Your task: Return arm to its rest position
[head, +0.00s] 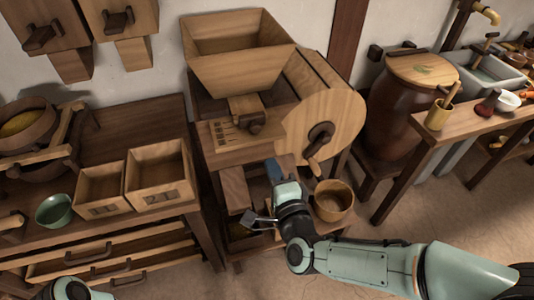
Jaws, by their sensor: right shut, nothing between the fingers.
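My right arm comes in from the lower right, and its gripper (284,170) is in front of the wooden hopper mill (305,100), below and left of its crank handle (318,150). The gripper is shut with nothing in it. It looks close to the mill's lower front, but I cannot tell whether it touches. Only a small part of my left arm shows at the bottom left edge; its gripper is out of view.
A round wooden bowl (333,201) stands on the low shelf right beside my right wrist. Left is a bench with two wooden boxes (158,174), a green bowl (55,210) and open drawers (110,254). Right are a lidded barrel (393,115) and a table (480,122). Floor between is clear.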

